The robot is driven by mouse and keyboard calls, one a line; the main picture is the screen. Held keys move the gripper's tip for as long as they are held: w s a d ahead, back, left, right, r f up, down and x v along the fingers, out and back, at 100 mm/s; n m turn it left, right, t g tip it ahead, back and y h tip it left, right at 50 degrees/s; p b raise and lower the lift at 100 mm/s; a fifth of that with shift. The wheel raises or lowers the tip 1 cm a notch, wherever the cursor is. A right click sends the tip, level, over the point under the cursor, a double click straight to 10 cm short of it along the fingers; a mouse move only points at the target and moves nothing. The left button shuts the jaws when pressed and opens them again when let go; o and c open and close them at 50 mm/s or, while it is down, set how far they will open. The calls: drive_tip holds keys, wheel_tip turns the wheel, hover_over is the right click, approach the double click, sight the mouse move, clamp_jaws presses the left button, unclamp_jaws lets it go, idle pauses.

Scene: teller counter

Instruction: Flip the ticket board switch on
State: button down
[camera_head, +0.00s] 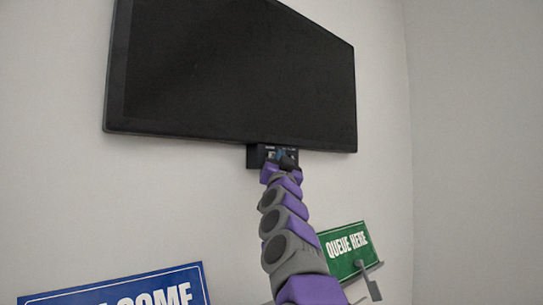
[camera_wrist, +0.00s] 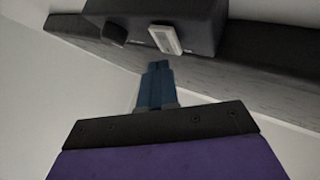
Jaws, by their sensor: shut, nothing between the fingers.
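The ticket board (camera_head: 235,75) is a large dark screen on the wall, and its display is black. A small black switch box (camera_head: 254,156) hangs under its lower edge. In the wrist view the switch box (camera_wrist: 205,22) is at the top, with a pale rocker switch (camera_wrist: 166,39) on its face. My gripper (camera_wrist: 157,66) is shut and empty, its blue fingertips just below the switch with a small gap in the picture; I cannot tell if they touch. In the head view my gripper (camera_head: 281,155) covers part of the box.
A blue welcome sign (camera_head: 120,290) is at the lower left. A green "QUEUE HERE" sign (camera_head: 346,247) is to the right of my arm. A dark knob-like part (camera_wrist: 114,34) is left of the switch. The wall around the box is bare.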

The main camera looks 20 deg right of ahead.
drive_tip(key=shift+w+d, duration=0.25)
drive_tip(key=shift+d, duration=0.1)
drive_tip(key=shift+w+a+r+p, duration=0.1)
drive_tip(key=shift+w+a+p, duration=0.25)
drive_tip(key=shift+p, duration=0.15)
idle(0.6)
drive_tip(key=shift+s+d, duration=0.1)
drive_tip(key=shift+s+d+b, duration=0.1)
drive_tip(key=shift+s+b, duration=0.5)
drive_tip(key=shift+s, duration=0.15)
